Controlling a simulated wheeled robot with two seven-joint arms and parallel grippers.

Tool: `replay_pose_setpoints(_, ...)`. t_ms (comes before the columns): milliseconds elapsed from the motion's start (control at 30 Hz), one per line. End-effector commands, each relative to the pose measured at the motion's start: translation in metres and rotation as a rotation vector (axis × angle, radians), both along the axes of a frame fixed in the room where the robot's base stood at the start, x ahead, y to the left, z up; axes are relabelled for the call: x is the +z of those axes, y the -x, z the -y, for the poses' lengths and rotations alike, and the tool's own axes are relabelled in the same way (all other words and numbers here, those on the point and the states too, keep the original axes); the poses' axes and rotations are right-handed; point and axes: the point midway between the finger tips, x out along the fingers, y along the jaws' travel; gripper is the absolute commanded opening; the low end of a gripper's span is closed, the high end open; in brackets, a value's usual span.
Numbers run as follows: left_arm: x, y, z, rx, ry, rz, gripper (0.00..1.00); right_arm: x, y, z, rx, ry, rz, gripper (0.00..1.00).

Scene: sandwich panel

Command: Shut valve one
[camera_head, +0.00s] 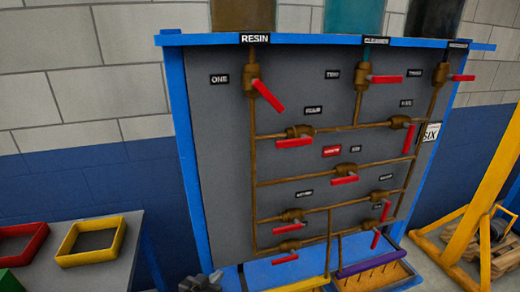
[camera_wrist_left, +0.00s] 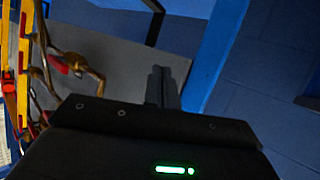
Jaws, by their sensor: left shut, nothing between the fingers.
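Valve one is a brass valve (camera_head: 252,77) on the upper left pipe of the grey panel (camera_head: 215,150), beside the label ONE (camera_head: 219,79). Its red lever (camera_head: 267,95) slants down to the right, neither in line with the upright pipe nor square across it. My left gripper (camera_head: 214,277) shows at the bottom of the head view, well below valve one and apart from it. In the left wrist view its fingers (camera_wrist_left: 162,86) are shut together with nothing between them. My right gripper is not in view.
Several other red-levered valves sit on the panel, including valve two (camera_head: 364,76). A blue frame post (camera_head: 189,160) edges the panel. A side table (camera_head: 115,262) with red and yellow trays stands left. A yellow stand (camera_head: 483,190) is at the right.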

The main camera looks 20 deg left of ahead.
Motion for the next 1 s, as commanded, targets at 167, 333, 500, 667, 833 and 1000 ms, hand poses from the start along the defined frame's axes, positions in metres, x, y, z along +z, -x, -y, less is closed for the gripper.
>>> replay_pose_setpoints(167,0.103,-0.004,0.012,-0.038,0.063,0.194,0.00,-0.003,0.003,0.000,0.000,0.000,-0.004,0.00)
replay_pose_setpoints(333,0.198,-0.023,0.021,-0.138,0.185,0.469,0.00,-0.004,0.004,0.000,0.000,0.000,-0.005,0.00)
replay_pose_setpoints(500,0.278,-0.031,0.027,-0.294,0.311,0.714,0.00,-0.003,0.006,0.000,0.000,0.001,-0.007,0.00)
replay_pose_setpoints(667,0.346,-0.021,0.032,-0.495,0.418,0.907,0.00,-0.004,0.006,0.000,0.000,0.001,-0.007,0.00)
replay_pose_setpoints(833,0.392,-0.001,0.035,-0.692,0.493,1.024,0.00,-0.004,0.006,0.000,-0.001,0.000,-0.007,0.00)
replay_pose_setpoints(1000,0.404,0.006,0.036,-0.756,0.516,1.052,0.00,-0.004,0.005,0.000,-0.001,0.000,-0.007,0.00)
